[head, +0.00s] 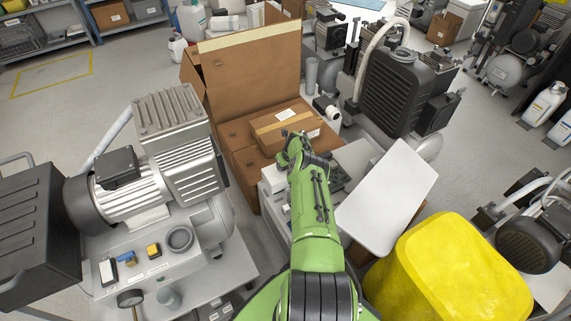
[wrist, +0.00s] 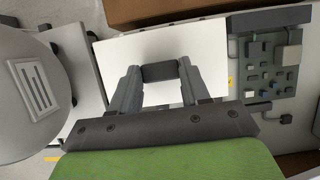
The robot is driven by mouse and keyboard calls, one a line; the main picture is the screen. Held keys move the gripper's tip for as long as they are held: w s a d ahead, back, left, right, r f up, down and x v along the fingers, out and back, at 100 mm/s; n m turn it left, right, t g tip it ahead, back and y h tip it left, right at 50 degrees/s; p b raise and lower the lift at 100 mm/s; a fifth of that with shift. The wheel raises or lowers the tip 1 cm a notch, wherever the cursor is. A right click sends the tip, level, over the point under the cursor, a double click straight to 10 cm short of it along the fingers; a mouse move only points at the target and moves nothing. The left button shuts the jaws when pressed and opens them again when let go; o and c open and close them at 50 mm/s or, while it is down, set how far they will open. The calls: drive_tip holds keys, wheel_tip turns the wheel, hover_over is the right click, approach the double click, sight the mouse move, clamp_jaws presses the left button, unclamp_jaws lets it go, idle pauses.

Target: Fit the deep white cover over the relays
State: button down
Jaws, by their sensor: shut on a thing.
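The deep white cover (wrist: 205,60) lies under my gripper in the wrist view, with a dark block-like handle (wrist: 158,72) on its top. My gripper (wrist: 157,74) is shut on this handle, one finger on each side. The relays (wrist: 272,65) are small grey, green and blue blocks on a dark panel, just right of the cover. In the head view, part of a white box-like thing, seemingly the cover (head: 274,177), shows left of my arm, and the dark relay panel (head: 337,178) shows right of it. My arm hides the fingers there.
A cardboard box (head: 285,130) stands just behind. A compressor (head: 150,170) stands at the left. A grey tank (wrist: 30,95) is close on the wrist view's left.

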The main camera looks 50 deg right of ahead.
drive_tip(key=shift+f, duration=0.25)
idle(0.3)
drive_tip(key=shift+c, duration=0.7)
unclamp_jaws()
wheel_tip(320, 180, up, 7)
drive_tip(key=p, duration=0.5)
drive_tip(key=shift+r+p, duration=0.1)
drive_tip(key=shift+p, duration=0.25)
